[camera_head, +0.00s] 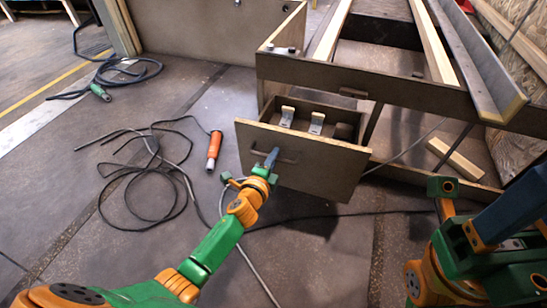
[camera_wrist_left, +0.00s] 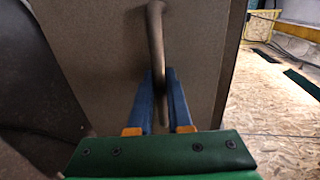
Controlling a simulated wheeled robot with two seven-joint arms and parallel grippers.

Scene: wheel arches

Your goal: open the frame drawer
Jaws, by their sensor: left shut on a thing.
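The frame drawer (camera_head: 315,168) is a brown-grey box under the frame. It stands partly pulled out, and its inside shows over the front panel. Its bar handle (camera_head: 289,159) is on the front panel. In the left wrist view the curved handle (camera_wrist_left: 155,28) runs down between the blue fingers (camera_wrist_left: 163,75), in front of the flat drawer panel (camera_wrist_left: 115,60). My right arm (camera_head: 470,245) is at the lower right, with its blue part cut by the picture edge.
Two metal brackets (camera_head: 316,123) lie in the drawer. The frame (camera_head: 365,84) with long rails stands above it. Black cable (camera_head: 130,185) and an orange-handled tool (camera_head: 214,150) lie on the floor to the left. A wood block (camera_head: 455,158) is at the right.

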